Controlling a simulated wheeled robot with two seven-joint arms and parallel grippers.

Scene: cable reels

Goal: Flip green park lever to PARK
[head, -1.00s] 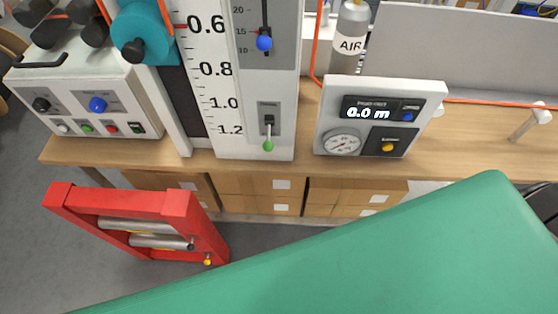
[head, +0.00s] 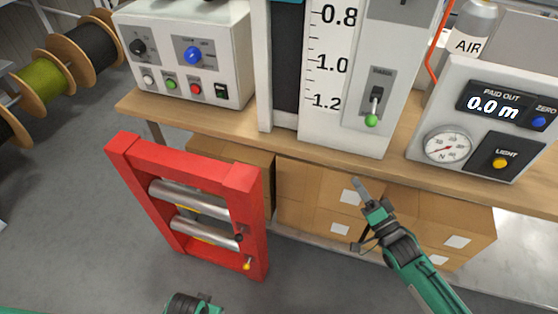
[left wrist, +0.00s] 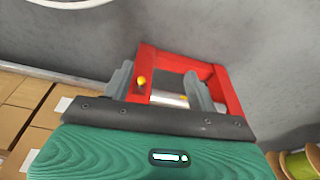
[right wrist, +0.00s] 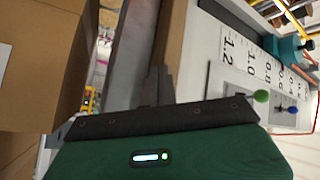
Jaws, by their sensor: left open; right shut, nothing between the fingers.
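The park lever (head: 375,104) has a green ball knob at its lower end and hangs down on a small grey plate on the white scale panel. Its green knob also shows in the right wrist view (right wrist: 261,96). My right gripper (head: 359,187) is shut and empty, in front of the boxes, below the lever and apart from it. Its closed fingers show in the right wrist view (right wrist: 155,87), with the knob to their right. My left gripper (left wrist: 160,88) is open and empty, pointing toward the red roller frame (left wrist: 178,62). The lettering above the lever is too small to read.
The wooden bench edge (head: 200,117) lies between my right gripper and the lever. A control box (head: 190,60) stands left of the panel, a meter box (head: 480,120) right of it. Boxes (head: 330,187) sit underneath. The red roller frame (head: 185,150) stands on the floor.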

